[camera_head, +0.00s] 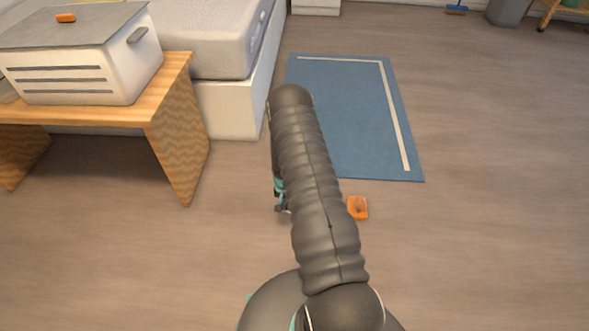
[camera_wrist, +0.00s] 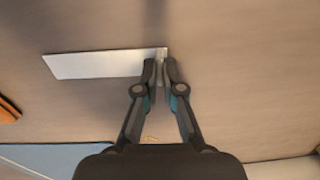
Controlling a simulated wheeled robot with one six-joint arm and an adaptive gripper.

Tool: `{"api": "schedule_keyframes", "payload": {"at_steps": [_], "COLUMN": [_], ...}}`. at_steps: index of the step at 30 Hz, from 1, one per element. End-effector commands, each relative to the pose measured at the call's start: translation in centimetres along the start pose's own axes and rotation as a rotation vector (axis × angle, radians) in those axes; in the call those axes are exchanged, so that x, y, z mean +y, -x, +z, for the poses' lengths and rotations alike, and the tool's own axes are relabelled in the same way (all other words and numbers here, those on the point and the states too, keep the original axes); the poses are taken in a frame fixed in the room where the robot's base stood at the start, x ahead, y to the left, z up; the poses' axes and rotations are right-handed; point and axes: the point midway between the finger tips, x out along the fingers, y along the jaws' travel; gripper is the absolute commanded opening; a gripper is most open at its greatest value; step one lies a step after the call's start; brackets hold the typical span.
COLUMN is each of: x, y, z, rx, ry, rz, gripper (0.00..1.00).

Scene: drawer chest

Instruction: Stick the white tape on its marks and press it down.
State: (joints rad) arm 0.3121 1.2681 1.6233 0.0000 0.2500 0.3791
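The white tape (camera_wrist: 100,65) shows in the wrist view as a flat pale strip reaching left from my fingertips. My gripper (camera_wrist: 160,75) has its two fingertips close together, with the tape's right end between them. Whether the strip touches the floor I cannot tell. In the head view my arm hides the tape and most of my gripper. The blue mat (camera_head: 350,125) lies on the floor there, with pale strips (camera_head: 394,115) along its far and right edges. A corner of the mat shows in the wrist view (camera_wrist: 50,155).
A small orange object (camera_head: 358,208) lies on the floor before the mat; an orange edge (camera_wrist: 8,110) shows in the wrist view. A wooden table (camera_head: 178,125) with a white box (camera_head: 75,75) and a bed (camera_head: 225,45) stand left.

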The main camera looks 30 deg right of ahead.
Motion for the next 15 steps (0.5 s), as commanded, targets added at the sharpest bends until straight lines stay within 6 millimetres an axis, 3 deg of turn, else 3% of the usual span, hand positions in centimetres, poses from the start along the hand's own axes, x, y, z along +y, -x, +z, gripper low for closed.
{"api": "schedule_keyframes", "payload": {"at_steps": [8,15], "x": [0.0,0.0], "y": [0.1,1.4], "z": [0.0,0.0], "rx": [0.000,0.000], "ry": [0.000,0.000], "rz": [0.000,0.000], "gripper": [0.00,0.00]}}
